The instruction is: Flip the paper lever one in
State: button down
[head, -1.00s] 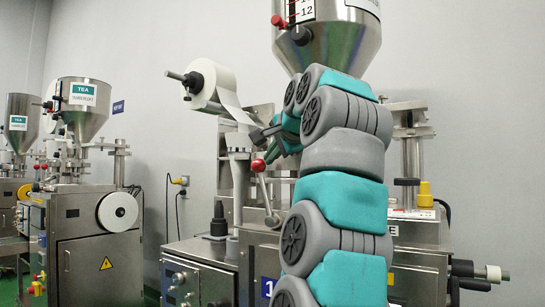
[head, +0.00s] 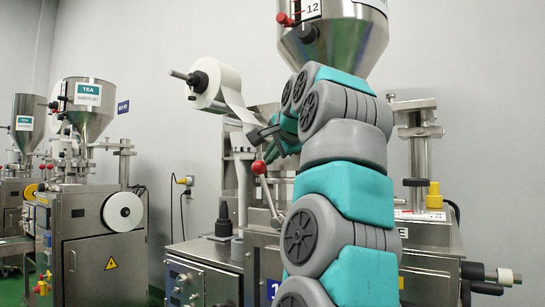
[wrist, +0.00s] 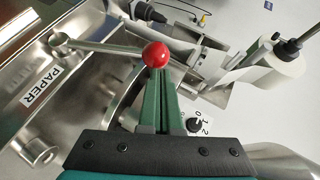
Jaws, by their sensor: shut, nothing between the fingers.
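The paper lever is a metal rod with a red ball knob. Its knob (head: 258,167) stands up and leans left on the machine front in the head view. In the wrist view the lever (wrist: 100,47) runs from a pivot at upper left to the red ball, beside a plate marked PAPER (wrist: 40,85). My gripper (wrist: 157,72) has its green fingers together, with nothing between them. Their tips are right by the red ball; I cannot tell whether they touch it. In the head view my gripper (head: 266,133) is above the knob, partly hidden by my arm.
A white paper roll (head: 218,84) is mounted above and left of the lever; it also shows in the wrist view (wrist: 283,55). A steel hopper (head: 345,45) stands above my arm. A dark knob with a number dial (wrist: 194,125) lies right of my fingers. Other tea machines (head: 95,215) stand left.

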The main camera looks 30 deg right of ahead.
jog(key=shift+w+a+f, duration=0.2)
jog(key=shift+w+a, duration=0.1)
jog(key=shift+w, duration=0.4)
jog(key=shift+w+a+f, duration=0.15)
jog(key=shift+w+a, duration=0.1)
jog(key=shift+w, duration=0.4)
jog(key=shift+w+a+f, duration=0.2)
jog(key=shift+w+a, duration=0.1)
jog(key=shift+w, duration=0.4)
jog(key=shift+w+a+f+b, duration=0.15)
jog(key=shift+w+a+f, duration=0.1)
jog(key=shift+w, duration=0.2)
jog(key=shift+w+a+f+b, duration=0.15)
jog(key=shift+w+f, duration=0.05)
jog(key=shift+w, duration=0.3)
jog(key=shift+w+a+f+b, duration=0.15)
jog(key=shift+w+a+f, duration=0.1)
jog(key=shift+w, duration=0.2)
